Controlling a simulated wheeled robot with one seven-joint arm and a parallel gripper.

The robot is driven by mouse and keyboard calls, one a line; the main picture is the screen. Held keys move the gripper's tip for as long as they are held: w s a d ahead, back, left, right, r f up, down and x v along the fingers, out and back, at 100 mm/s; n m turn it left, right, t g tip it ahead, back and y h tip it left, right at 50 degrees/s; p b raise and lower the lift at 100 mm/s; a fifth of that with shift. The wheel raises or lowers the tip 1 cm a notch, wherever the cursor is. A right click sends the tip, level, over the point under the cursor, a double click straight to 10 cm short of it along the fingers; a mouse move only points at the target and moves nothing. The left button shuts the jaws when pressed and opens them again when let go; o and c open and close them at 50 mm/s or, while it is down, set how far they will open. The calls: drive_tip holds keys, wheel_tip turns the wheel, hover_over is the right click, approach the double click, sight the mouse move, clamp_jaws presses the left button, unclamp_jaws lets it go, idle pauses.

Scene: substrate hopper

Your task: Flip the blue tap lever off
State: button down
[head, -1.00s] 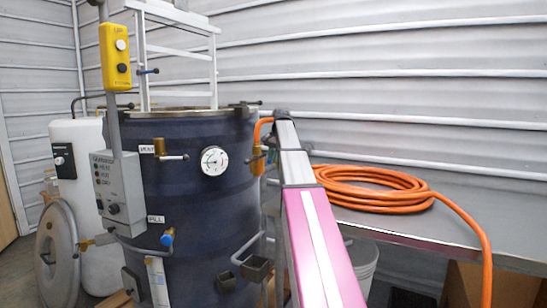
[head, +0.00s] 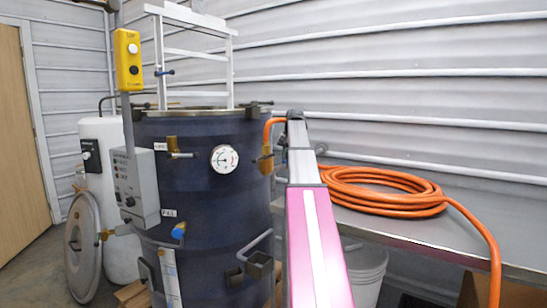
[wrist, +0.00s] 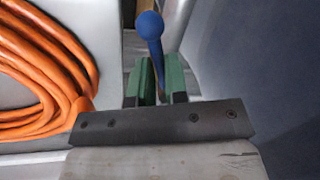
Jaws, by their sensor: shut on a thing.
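In the wrist view, a blue lever with a round ball end (wrist: 150,26) runs down between the two green fingers of my gripper (wrist: 161,82). The gripper is shut on the lever's stem, with the ball beyond the fingertips. The lever's foot is hidden behind the dark gripper bar. In the head view my gripper and this lever are not visible, as my arm blocks that side. A blue fitting (head: 178,231) also shows low on the front of the dark blue tank (head: 205,200).
The orange hose coil (head: 385,190) lies on the metal bench (head: 470,235) at the right; in the wrist view it is left of my gripper. The tank wall is close on the right there. A grey control box (head: 135,187) and a grey round lid (head: 83,250) are at the left.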

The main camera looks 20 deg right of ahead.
idle(0.4)
drive_tip(key=c, duration=1.1)
unclamp_jaws()
